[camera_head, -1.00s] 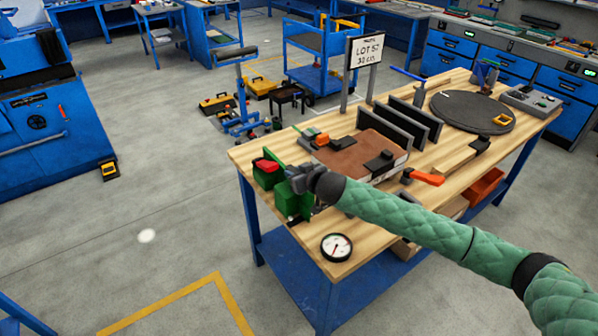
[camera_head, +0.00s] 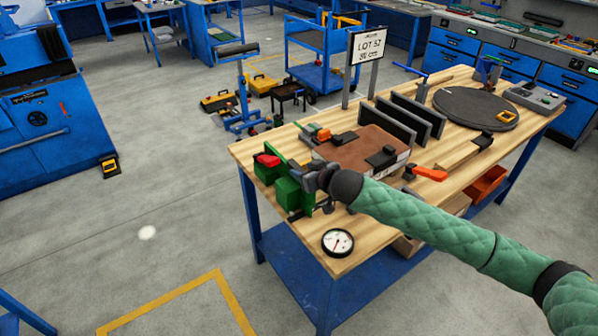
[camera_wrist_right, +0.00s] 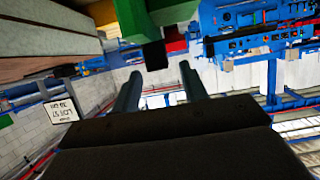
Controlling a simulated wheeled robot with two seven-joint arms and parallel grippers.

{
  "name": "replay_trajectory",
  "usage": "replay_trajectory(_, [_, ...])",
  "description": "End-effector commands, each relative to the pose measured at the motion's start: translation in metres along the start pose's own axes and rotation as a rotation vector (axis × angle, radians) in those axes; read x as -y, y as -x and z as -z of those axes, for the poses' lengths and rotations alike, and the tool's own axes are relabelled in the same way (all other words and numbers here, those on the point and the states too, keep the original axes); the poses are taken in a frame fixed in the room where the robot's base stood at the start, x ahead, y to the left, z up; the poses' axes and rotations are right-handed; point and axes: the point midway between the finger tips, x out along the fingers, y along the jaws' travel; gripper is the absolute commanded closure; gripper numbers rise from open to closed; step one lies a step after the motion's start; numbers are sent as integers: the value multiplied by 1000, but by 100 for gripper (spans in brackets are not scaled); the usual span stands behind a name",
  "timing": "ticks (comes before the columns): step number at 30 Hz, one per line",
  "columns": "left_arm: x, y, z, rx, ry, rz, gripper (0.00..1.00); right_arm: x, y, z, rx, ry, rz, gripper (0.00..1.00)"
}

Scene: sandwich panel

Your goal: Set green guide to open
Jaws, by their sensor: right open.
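The green guide (camera_head: 287,193) sits at the near left corner of the wooden workbench, with green blocks and a red piece (camera_head: 268,160) on its far part. My right gripper (camera_head: 304,174) is just right of the green guide, its jaws towards it. It partly hides the guide, and I cannot tell whether they touch. In the right wrist view, the two fingers (camera_wrist_right: 160,90) are apart, with a dark block (camera_wrist_right: 152,55) beyond them and a green part (camera_wrist_right: 131,22) past that. I cannot tell the guide's setting. My left gripper is not in view.
A brown panel stack (camera_head: 350,152) with dark clamps lies right of the guide. A dial gauge (camera_head: 338,242) lies at the front edge of the workbench (camera_head: 375,225). An orange-handled clamp (camera_head: 428,173), upright dark plates (camera_head: 412,118) and a round dark disc (camera_head: 470,108) are farther right.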

Motion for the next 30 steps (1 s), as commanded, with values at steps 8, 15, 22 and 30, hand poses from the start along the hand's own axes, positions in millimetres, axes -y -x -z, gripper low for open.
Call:
replay_trajectory(8, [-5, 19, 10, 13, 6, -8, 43, 0, 27, -1, -1, 0, 0, 56])
replay_trajectory(15, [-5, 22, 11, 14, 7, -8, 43, 0, 30, 0, 0, 0, -1, 56])
replay_trajectory(22, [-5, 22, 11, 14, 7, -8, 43, 0, 30, 0, 0, 0, -1, 56])
replay_trajectory(30, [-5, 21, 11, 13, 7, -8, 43, 15, 33, -11, 10, -8, 0, 56])
